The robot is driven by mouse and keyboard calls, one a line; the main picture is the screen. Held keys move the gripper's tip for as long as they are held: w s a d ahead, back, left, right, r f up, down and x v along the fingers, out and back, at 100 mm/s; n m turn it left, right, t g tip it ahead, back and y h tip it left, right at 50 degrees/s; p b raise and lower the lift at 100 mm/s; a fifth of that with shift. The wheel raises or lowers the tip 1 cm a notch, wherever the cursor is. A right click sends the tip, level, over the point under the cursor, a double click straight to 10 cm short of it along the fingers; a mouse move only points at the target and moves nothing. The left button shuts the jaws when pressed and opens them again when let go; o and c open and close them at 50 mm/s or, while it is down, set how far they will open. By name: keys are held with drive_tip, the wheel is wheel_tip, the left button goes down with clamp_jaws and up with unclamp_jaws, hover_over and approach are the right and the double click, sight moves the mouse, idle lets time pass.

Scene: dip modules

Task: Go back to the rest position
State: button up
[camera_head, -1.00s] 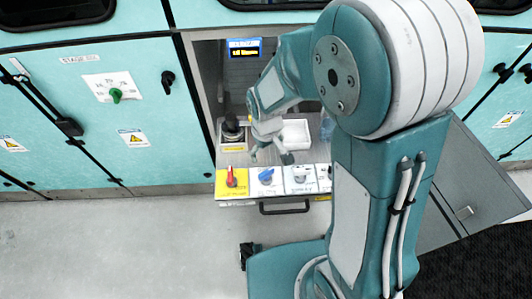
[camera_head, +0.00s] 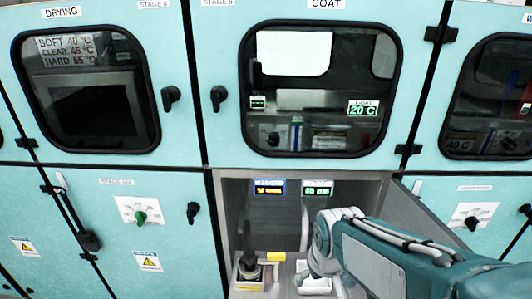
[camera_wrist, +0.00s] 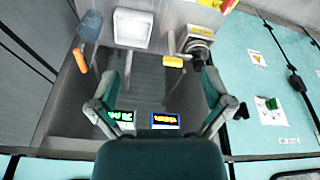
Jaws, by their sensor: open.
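My gripper (camera_wrist: 158,74) is open and empty in the wrist view, its two fingers spread wide. It is above the open compartment, with a grey ribbed surface showing between the fingers. In the head view, my teal arm crosses the lower right in front of this compartment, and the gripper itself cannot be made out there.
The open compartment holds a white tray (camera_head: 314,284), a dark round item (camera_head: 249,265) and a yellow piece (camera_wrist: 173,61). Two small displays (camera_head: 269,187) hang at its back. Closed teal cabinets (camera_head: 120,215) flank it. A grey door (camera_head: 425,220) stands open at right.

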drive_tip(key=s+d+r+m+t, duration=0.2)
drive_tip(key=s+d+r, duration=0.2)
drive_tip(key=s+r, duration=0.4)
drive_tip(key=shift+s+d+r+m+t, duration=0.35)
drive_tip(key=shift+s+d+m+t, duration=0.05)
drive_tip(key=shift+s, duration=0.15)
idle(3.3)
